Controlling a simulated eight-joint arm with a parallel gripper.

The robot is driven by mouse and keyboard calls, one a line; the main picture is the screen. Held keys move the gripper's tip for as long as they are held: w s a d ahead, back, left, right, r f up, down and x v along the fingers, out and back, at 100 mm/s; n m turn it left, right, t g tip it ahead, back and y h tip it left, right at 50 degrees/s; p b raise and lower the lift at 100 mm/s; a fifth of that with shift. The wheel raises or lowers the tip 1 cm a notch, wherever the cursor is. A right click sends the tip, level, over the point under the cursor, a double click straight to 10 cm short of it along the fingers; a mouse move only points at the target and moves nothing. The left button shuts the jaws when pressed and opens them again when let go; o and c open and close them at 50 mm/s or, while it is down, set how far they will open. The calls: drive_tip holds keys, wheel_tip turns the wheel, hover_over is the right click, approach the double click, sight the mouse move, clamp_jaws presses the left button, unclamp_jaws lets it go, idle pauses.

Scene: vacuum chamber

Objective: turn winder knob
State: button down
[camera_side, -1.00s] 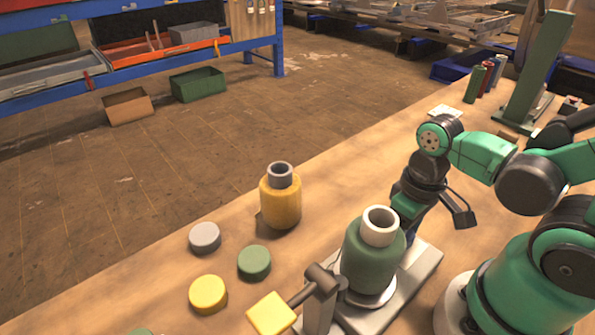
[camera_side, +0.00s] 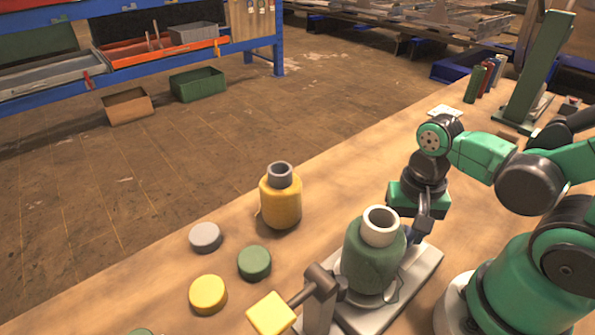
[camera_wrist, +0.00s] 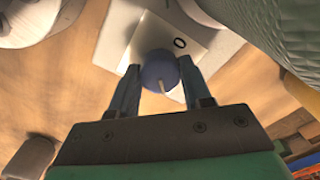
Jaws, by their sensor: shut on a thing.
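The winder knob (camera_wrist: 158,69) is a round blue knob with a pale pointer line, seen in the wrist view. It sits at a white plate marked "0" (camera_wrist: 180,43). The pointer line is on the side towards my palm, away from the mark. My gripper (camera_wrist: 159,75) has one finger on each side of the knob and is shut on it. In the side view my gripper (camera_side: 411,233) points down behind the green vessel with the white neck (camera_side: 372,262), and the knob is mostly hidden there.
The vessel stands on a pale base plate (camera_side: 425,262), with a yellow-ended lever (camera_side: 271,313) at its front. The bench between the yellow bottle and the far cylinders is mostly clear.

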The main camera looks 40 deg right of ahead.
drive_tip(key=shift+m, duration=0.4)
drive_tip(key=shift+c, duration=1.9)
unclamp_jaws()
drive_tip(key=shift+r, duration=0.15)
drive_tip(key=shift+r, duration=2.7)
